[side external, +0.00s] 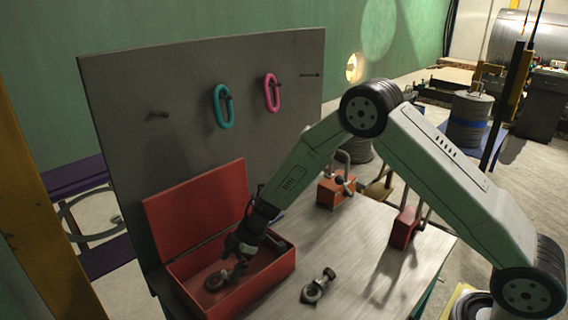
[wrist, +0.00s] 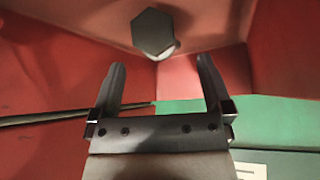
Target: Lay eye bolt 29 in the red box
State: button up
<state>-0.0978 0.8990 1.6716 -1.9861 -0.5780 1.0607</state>
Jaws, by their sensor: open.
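The red box (side external: 278,273) stands open on the table, its lid (side external: 197,207) leaning back. An eye bolt (side external: 215,281) lies inside, its ring toward the left end. A second eye bolt (side external: 318,287) lies on the table right of the box. I cannot read a number on either. My gripper (side external: 238,258) is down inside the box, close to the eye bolt there. In the wrist view my gripper (wrist: 162,80) is open with nothing between its fingers. A hexagonal bolt end (wrist: 154,32) shows beyond the fingertips, against red walls.
An orange padlock (side external: 336,192) and a red padlock (side external: 403,228) stand on the table (side external: 360,255). A grey board (side external: 195,110) behind holds a teal link (side external: 222,106) and a pink link (side external: 272,93) on pegs. The table between box and padlocks is mostly free.

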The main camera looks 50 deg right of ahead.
aim_at(232, 270)
jog(key=shift+r, duration=3.4)
jog(key=shift+r, duration=0.1)
jog(key=s+d+r+m+t+h, duration=0.5)
jog(key=d+r+m, duration=0.25)
jog(key=d, duration=0.35)
jog(key=s+d+f+m+g, duration=0.1)
jog(key=s+m+g, duration=0.1)
jog(key=s, duration=0.7)
jog(key=s+d+f+m+g+h, duration=0.1)
jog(key=s+d+m+g, duration=0.1)
jog(key=s, duration=0.7)
jog(key=shift+f+m+g, duration=0.4)
jog(key=shift+m+g, duration=0.1)
jog(key=shift+m, duration=0.45)
jog(key=shift+c, duration=0.2)
